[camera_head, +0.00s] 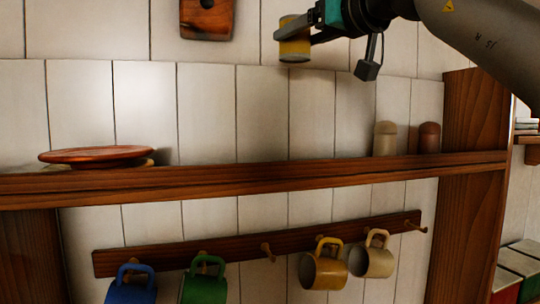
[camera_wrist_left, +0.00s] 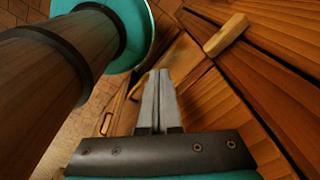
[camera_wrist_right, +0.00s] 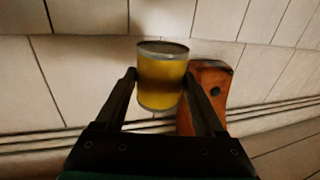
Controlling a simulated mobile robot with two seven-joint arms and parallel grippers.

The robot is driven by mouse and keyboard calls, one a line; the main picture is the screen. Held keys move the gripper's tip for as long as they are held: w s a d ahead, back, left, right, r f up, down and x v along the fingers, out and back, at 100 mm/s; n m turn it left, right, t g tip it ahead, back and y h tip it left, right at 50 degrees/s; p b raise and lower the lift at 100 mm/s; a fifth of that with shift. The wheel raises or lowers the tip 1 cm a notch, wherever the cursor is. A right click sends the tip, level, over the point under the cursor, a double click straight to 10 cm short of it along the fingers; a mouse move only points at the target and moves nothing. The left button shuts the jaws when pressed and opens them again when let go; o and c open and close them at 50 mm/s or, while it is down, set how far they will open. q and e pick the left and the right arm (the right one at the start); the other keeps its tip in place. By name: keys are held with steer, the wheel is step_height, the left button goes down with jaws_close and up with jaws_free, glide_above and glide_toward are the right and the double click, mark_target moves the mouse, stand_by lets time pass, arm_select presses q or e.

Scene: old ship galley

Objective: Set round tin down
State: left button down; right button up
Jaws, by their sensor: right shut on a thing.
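The round tin (camera_head: 294,50) is yellow with grey metal rims. My right gripper (camera_head: 294,38) is shut on it and holds it in the air, above the wooden shelf (camera_head: 230,184) and apart from it. In the right wrist view the tin (camera_wrist_right: 162,88) sits upright between the two fingers (camera_wrist_right: 160,78). My left gripper (camera_wrist_left: 156,82) shows only in the left wrist view, with its fingers together and nothing seen between them.
On the shelf, a reddish plate (camera_head: 98,155) lies at the left, and a pale shaker (camera_head: 385,138) and a brown shaker (camera_head: 429,138) stand at the right. The shelf's middle is clear. A wooden board (camera_head: 206,18) hangs above. Several mugs hang from a peg rail (camera_head: 230,253) below.

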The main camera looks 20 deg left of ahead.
steer(key=f+b, duration=0.4)
steer(key=f, duration=0.3)
steer(key=f+b, duration=0.4)
steer(key=f, duration=0.3)
steer(key=shift+w+a+f, duration=0.15)
steer(key=shift+w, duration=0.05)
steer(key=shift+s+f+b, duration=0.1)
steer(key=shift+f+b, duration=0.6)
steer(key=shift+f, duration=1.95)
steer(key=o, duration=1.1)
steer(key=shift+f, duration=0.2)
steer(key=o, duration=0.5)
steer(key=shift+r, duration=0.1)
